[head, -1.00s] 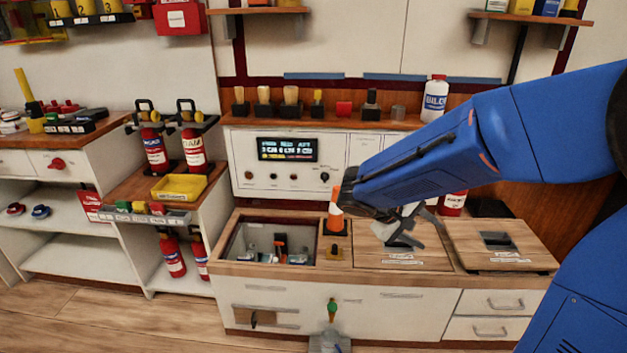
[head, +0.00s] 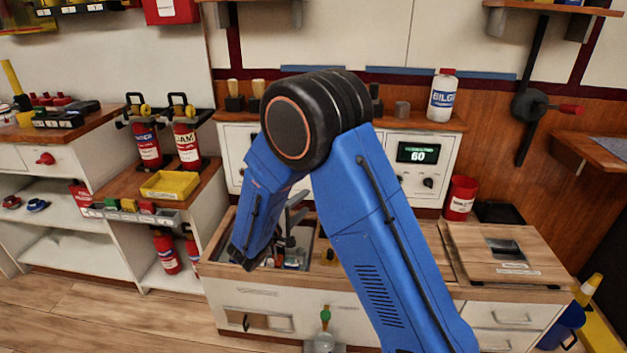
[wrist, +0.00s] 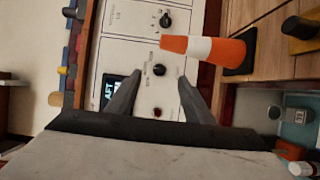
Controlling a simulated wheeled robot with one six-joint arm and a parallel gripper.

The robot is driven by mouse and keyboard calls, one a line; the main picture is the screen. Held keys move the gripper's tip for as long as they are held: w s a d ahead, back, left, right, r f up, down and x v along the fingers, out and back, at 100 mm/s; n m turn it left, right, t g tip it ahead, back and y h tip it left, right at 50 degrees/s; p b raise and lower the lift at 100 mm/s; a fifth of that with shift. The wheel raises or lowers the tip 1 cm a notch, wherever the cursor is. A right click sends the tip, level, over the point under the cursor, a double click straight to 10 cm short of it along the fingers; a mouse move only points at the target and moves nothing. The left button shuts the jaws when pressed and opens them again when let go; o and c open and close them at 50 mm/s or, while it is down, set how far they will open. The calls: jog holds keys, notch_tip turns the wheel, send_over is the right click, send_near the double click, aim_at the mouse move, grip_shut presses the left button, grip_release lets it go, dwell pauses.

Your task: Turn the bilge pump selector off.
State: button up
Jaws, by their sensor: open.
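In the wrist view the white control panel (wrist: 120,50) appears turned sideways. It carries a black rotary knob (wrist: 165,19) with labels around it, a small black knob (wrist: 159,69), and a small red knob or button (wrist: 157,112). The labels are too small to read, so I cannot tell which is the bilge pump selector. My gripper (wrist: 159,76) is open and empty, with the small black knob showing between its fingertips; the gap to the panel is unclear. In the head view my gripper (head: 291,222) is above the open counter bin, and my arm hides much of the panel.
An orange-and-white cone (wrist: 203,48) stands close beside the fingers. A red can (head: 460,198) is right of the panel.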

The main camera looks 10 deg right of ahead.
jog(key=w+a+x, duration=0.1)
jog(key=x, duration=0.7)
jog(key=w+a+f+x, duration=0.1)
jog(key=x, duration=0.7)
jog(key=shift+w+n+t+y, duration=0.3)
jog(key=shift+w+t, duration=0.05)
jog(key=shift+t, duration=0.05)
jog(key=shift+r, duration=0.1)
jog(key=c, duration=1)
